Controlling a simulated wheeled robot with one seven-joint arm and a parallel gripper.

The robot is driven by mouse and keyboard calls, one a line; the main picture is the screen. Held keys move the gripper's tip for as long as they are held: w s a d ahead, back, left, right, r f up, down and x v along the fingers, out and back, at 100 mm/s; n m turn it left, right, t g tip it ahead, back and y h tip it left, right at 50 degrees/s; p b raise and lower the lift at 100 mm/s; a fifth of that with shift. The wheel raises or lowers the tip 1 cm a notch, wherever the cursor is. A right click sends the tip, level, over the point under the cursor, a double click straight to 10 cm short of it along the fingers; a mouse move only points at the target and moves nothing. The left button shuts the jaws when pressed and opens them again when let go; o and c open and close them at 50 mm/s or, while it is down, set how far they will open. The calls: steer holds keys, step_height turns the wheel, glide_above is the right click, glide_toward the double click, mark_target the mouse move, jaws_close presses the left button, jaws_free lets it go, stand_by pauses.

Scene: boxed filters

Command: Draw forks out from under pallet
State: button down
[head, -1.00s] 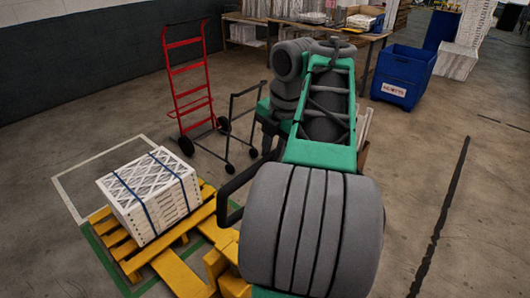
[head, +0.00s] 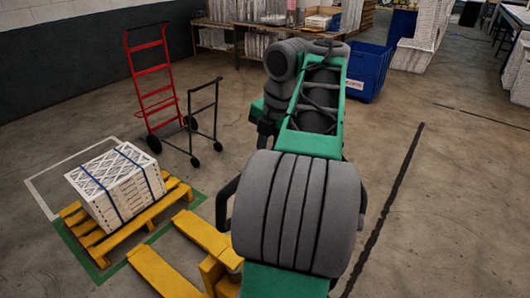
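The yellow pallet (head: 150,219) stands at the left on the floor inside a green outline. It carries a white stack of boxed filters (head: 118,188) bound with dark blue straps. The yellow pallet truck's two forks, the near one (head: 163,275) and the far one (head: 206,235), lie to the right of the pallet. Their tips show, with bare floor between them and the pallet. The truck's yellow body (head: 220,272) is partly hidden by my arm. A black bar shows beside my arm. My gripper is hidden behind my own arm.
A red hand truck (head: 152,88) and a small black-framed cart (head: 204,125) stand behind the pallet. A blue bin (head: 367,72) and a workbench (head: 233,27) are farther back. Floor to the right, with a dark line (head: 390,195), is clear.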

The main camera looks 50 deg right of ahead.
steer(key=shift+s, duration=0.1)
stand_by(0.3)
steer(key=c, duration=1.2)
jaws_free()
steer(key=shift+c, duration=0.2)
step_height(320, 180, up, 8)
steer(key=s+p, duration=0.1)
steer(key=p, duration=0.5)
steer(key=shift+s+f, duration=0.15)
steer(key=shift+s, duration=0.15)
